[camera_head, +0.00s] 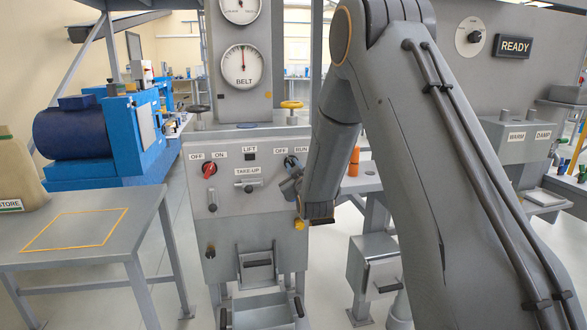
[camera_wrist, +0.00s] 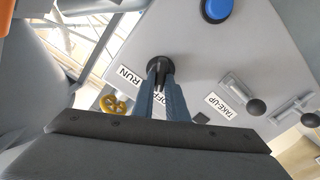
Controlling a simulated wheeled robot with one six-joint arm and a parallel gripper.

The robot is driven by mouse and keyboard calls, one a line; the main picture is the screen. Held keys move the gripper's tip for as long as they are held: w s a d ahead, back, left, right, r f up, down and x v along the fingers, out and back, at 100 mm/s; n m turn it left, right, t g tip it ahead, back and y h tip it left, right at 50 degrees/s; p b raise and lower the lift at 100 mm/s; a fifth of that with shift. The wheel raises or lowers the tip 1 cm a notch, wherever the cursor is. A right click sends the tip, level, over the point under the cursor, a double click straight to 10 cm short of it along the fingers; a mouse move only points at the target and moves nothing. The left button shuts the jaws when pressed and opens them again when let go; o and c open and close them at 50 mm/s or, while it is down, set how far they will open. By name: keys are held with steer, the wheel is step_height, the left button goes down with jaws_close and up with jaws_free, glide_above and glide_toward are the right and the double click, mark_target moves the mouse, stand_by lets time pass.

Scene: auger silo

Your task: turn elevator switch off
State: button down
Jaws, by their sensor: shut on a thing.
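A grey control panel (camera_head: 235,225) stands ahead in the head view. At its upper right is a black rotary knob (camera_head: 289,161) between the labels OFF and RUN. My gripper (camera_head: 292,170) is at this knob, partly covered by my arm. In the wrist view the blue fingers of my gripper (camera_wrist: 160,75) are closed on the black knob (camera_wrist: 160,63). The RUN label (camera_wrist: 130,76) is beside the fingers, and the OFF label (camera_wrist: 164,98) is partly hidden by them. I cannot tell which way the knob points. No plate reading "elevator" shows.
A red rotary switch (camera_head: 210,169) between OFF and ON labels sits at the panel's left. A TAKE-UP lever (camera_head: 248,185) is in the middle, also in the wrist view (camera_wrist: 240,94). A yellow handwheel (camera_head: 291,104) is above the knob. A grey table (camera_head: 95,255) stands left.

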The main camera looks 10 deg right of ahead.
steer(key=c, duration=1.8)
jaws_free()
steer(key=shift+a, duration=0.1)
steer(key=shift+o, duration=0.2)
steer(key=s+b, duration=0.1)
steer(key=s, duration=0.7)
steer(key=s+f+m+g, duration=0.3)
steer(key=s+f+g, duration=0.6)
steer(key=s, duration=0.6)
steer(key=s+f+m+g, duration=0.2)
steer(key=s+g, duration=0.7)
steer(key=s, duration=1.5)
steer(key=shift+s+m+p, duration=0.25)
steer(key=shift+m+p, duration=0.15)
steer(key=shift+m, duration=0.2)
